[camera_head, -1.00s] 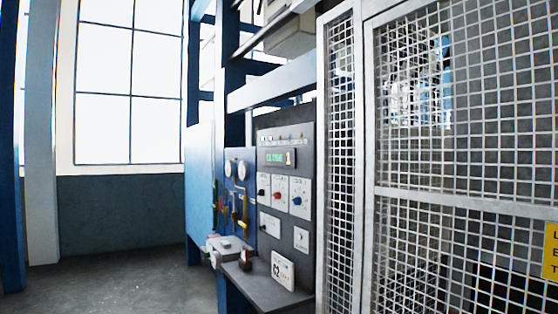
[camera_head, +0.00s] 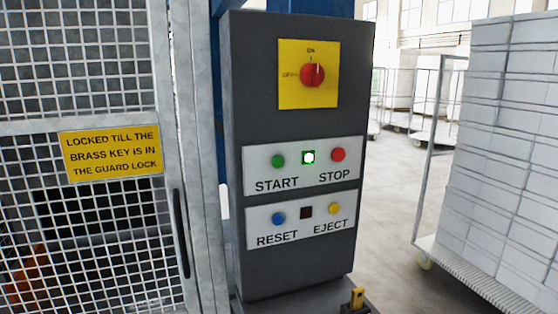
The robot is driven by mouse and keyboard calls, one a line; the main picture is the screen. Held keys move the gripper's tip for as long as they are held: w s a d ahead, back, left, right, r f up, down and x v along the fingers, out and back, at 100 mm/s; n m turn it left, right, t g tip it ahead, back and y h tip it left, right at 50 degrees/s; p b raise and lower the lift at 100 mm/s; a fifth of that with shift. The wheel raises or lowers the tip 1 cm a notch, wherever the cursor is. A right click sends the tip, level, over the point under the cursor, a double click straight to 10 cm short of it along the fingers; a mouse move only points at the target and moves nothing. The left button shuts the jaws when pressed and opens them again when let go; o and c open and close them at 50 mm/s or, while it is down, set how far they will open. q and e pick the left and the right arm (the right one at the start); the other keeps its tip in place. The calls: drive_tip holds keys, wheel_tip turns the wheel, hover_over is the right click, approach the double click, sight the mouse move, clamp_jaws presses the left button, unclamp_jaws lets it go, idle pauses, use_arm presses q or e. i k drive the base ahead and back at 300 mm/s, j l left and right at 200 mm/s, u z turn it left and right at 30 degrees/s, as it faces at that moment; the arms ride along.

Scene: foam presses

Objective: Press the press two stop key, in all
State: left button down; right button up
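A dark grey control box (camera_head: 258,120) stands upright in the middle of the head view. Its upper white plate carries a green START button (camera_head: 278,161), a lit white-green lamp (camera_head: 308,157) and a red STOP button (camera_head: 338,155). The lower plate has a blue RESET button (camera_head: 279,219), a dark lamp (camera_head: 306,212) and a yellow EJECT button (camera_head: 334,208). Above them, a red rotary switch (camera_head: 313,73) on a yellow plate points to ON. No press number is readable on the box. Neither of my grippers is in view.
A mesh guard (camera_head: 84,220) with a yellow sign (camera_head: 111,153) about the brass key closes off the left. A brass-coloured piece (camera_head: 356,298) sits below the box. White stacked blocks (camera_head: 515,130) stand on a cart at right. Floor (camera_head: 400,200) shows between them.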

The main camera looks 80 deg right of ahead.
sight(338, 153)
drive_tip(key=z, duration=2.65)
